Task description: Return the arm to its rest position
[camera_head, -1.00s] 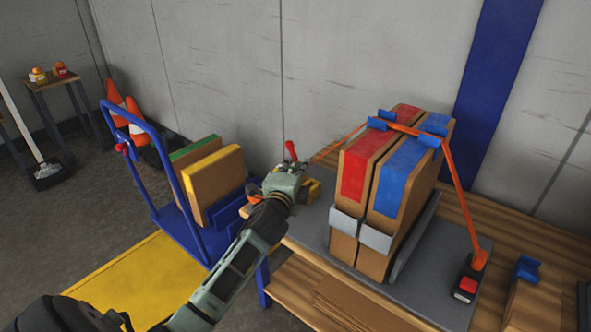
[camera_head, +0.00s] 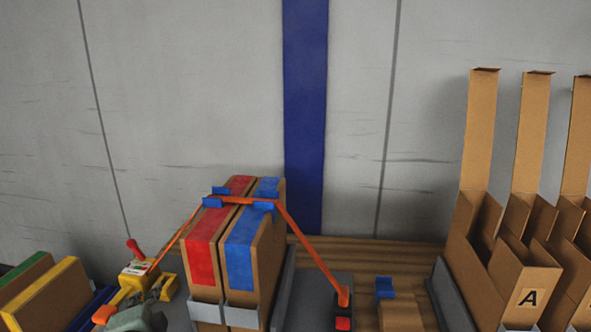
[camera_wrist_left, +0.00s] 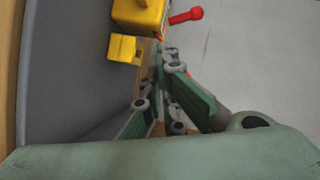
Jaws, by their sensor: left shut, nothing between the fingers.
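My left gripper (camera_head: 135,318) shows only partly at the bottom left edge of the head view. It is beside the yellow ratchet device (camera_head: 140,285) with the red lever (camera_head: 134,248). In the left wrist view its green fingers (camera_wrist_left: 170,60) are closed together and empty. There the yellow device (camera_wrist_left: 138,14) and red lever (camera_wrist_left: 187,16) lie just beyond the fingertips; I cannot tell whether they touch. My right gripper is not in view.
An orange strap (camera_head: 312,255) runs over two upright boxes with red (camera_head: 205,250) and blue (camera_head: 243,245) bands. Yellow- and green-edged boxes (camera_head: 45,300) stand at the left. Cardboard bins (camera_head: 485,130), one marked A, stand at the right. A grey wall is behind.

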